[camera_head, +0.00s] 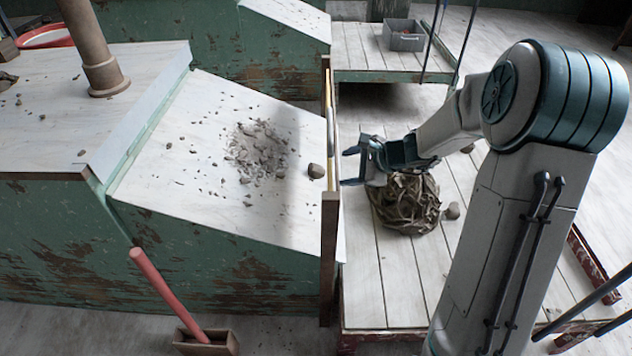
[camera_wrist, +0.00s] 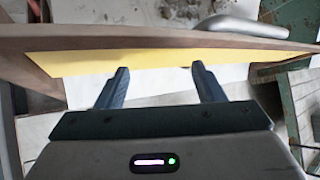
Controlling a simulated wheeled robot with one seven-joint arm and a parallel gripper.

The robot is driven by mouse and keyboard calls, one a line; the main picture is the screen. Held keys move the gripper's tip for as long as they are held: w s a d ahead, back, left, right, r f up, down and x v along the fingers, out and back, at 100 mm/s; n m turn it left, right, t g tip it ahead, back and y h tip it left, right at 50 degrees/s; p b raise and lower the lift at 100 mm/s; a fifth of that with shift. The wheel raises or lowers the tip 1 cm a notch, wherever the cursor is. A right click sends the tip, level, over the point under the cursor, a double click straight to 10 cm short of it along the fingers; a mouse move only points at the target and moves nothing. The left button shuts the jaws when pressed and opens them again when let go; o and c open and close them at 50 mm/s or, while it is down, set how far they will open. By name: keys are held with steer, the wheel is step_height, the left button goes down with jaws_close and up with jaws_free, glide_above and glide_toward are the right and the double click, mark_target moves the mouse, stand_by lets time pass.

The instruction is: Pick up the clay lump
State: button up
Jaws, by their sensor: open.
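A brown-grey rounded clay lump (camera_head: 316,171) lies at the right edge of the sloping white board, close to the upright wooden barrier. My gripper (camera_head: 350,167) is on the other side of that barrier, to its right, with its fingers pointing left towards it. The two fingers are apart with nothing between them. In the wrist view my gripper (camera_wrist: 160,68) is also open, and its fingertips are near the barrier's yellow face. I cannot make out the lump for sure in the wrist view.
The wooden barrier (camera_head: 330,230) stands between my gripper and the sloping board (camera_head: 215,195), which holds scattered crumbs (camera_head: 258,150). A crumpled brown bundle (camera_head: 405,203) lies below my gripper, with a small lump (camera_head: 452,211) beside it. A grey bin (camera_head: 404,40) stands behind.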

steer(key=w+d+f+m+t+y+b, duration=0.1)
steer(key=w+f+m+t+b, duration=0.15)
steer(key=w+f+m, duration=0.35)
steer(key=w+d+f+m+t+b, duration=0.1)
steer(key=w+f+m+b, duration=0.2)
steer(key=f, duration=0.5)
steer(key=b, duration=0.3)
glide_toward(322, 172)
steer(key=shift+m, duration=0.4)
steer(key=x, duration=0.4)
steer(key=shift+s+f, duration=0.1)
steer(key=shift+f, duration=0.25)
steer(key=shift+r+b+x, duration=0.15)
steer(key=shift+b+x, duration=0.3)
steer(key=shift+x, duration=1.15)
steer(key=shift+r+b+x, duration=0.2)
steer(key=shift+b+x, duration=0.2)
steer(key=shift+x, duration=1.2)
steer(key=c, duration=0.8)
